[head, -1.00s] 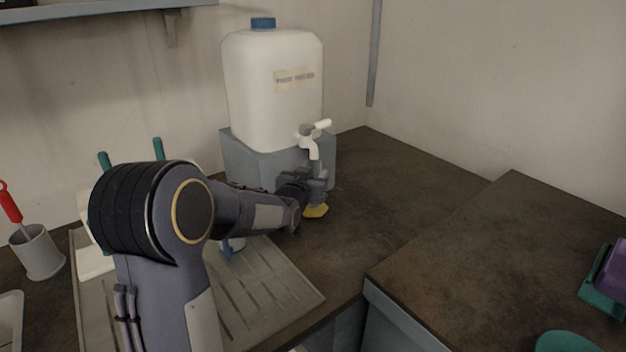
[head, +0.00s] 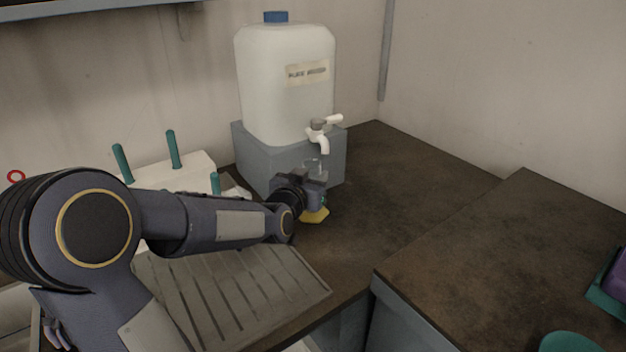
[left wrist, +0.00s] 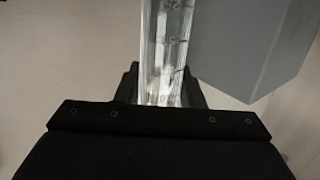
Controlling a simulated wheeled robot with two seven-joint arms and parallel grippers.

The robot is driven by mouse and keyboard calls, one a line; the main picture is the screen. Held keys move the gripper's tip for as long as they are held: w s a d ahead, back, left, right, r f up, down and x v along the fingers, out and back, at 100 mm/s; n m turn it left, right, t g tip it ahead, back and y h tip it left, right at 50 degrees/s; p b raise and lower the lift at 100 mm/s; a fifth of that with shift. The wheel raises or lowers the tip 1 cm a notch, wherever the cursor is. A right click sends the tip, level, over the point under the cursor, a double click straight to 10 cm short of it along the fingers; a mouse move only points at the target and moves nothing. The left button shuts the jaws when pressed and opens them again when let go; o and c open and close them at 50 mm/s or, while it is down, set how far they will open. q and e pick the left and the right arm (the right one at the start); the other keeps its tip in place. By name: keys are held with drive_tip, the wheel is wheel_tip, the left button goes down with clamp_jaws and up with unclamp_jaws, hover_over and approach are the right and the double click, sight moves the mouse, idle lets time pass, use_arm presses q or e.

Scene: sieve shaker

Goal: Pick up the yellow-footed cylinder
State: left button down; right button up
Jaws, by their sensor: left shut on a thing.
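The yellow-footed cylinder shows in the head view as a yellow foot (head: 315,215) with a clear glass top (head: 314,168) above my gripper. It looks upright, just in front of the grey block under the white container's tap. My left gripper (head: 314,192) is shut on its glass body between foot and rim, hiding that middle part. In the left wrist view the clear graduated glass tube (left wrist: 165,50) stands between the dark fingers (left wrist: 162,88). I cannot tell whether the foot touches the counter. My right gripper is not in view.
A white container (head: 285,90) with a tap (head: 322,132) stands on a grey block (head: 258,160) close behind the cylinder. A ribbed drainboard (head: 225,295) lies in front, with teal pegs (head: 172,148) behind my arm. The dark counter (head: 385,170) to the right is clear.

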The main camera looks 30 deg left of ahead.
use_arm(q)
wheel_tip(320, 180, up, 8)
drive_tip(key=p, duration=0.3)
drive_tip(key=shift+p, duration=0.3)
wheel_tip(320, 180, up, 8)
drive_tip(key=p, duration=0.7)
drive_tip(key=shift+r, duration=0.15)
